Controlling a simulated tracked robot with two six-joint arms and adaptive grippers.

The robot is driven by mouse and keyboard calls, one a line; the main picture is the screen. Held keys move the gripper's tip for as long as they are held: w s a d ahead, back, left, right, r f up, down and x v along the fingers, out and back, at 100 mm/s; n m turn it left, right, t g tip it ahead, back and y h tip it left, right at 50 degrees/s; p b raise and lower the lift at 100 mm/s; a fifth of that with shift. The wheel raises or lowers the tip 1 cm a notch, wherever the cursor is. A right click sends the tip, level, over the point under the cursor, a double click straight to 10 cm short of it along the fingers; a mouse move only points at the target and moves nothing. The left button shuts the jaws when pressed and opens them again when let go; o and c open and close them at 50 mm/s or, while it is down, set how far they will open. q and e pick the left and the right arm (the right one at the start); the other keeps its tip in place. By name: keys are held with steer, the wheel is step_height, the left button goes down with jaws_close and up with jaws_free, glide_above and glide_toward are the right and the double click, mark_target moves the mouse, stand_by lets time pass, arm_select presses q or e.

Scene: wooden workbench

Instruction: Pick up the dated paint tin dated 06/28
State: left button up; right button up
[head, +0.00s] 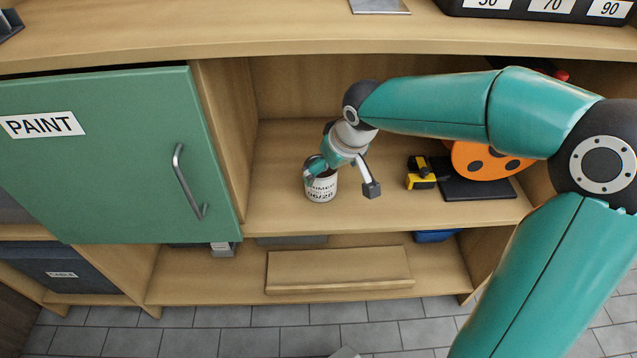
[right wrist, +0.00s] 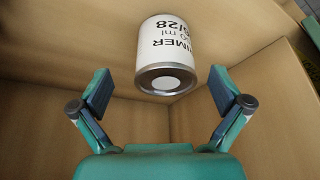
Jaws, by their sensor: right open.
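The paint tin (head: 321,188) stands upright on the middle shelf of the open compartment. Its white label reads "PRIMER" with "06/28" below. My right gripper (head: 341,184) is at the tin, with one finger by its upper left side and the other out to its right. In the right wrist view the tin (right wrist: 165,55) shows upside down, ahead of and between the open fingers of my right gripper (right wrist: 162,95). A gap shows on both sides and the gripper holds nothing. My left gripper is not in view.
A green cupboard door (head: 110,155) labelled PAINT stands left of the compartment. An orange tool (head: 485,160) and a yellow and black tool (head: 421,174) lie right on the shelf. The workbench top (head: 250,28) overhangs the shelf. Below is a lower shelf with a wooden board (head: 338,268).

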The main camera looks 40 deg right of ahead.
steer(key=shift+w+a+f+b, duration=0.15)
steer(key=shift+w+f+b, duration=0.15)
steer(key=shift+w+f, duration=0.3)
steer(key=b+x, duration=0.1)
steer(key=x, duration=0.3)
steer(key=shift+w+a+b, duration=0.1)
steer(key=shift+w+b, duration=0.15)
steer(key=shift+b, duration=0.15)
steer(key=shift+r, duration=0.1)
steer(key=c, duration=1.5)
steer(key=shift+r, duration=0.1)
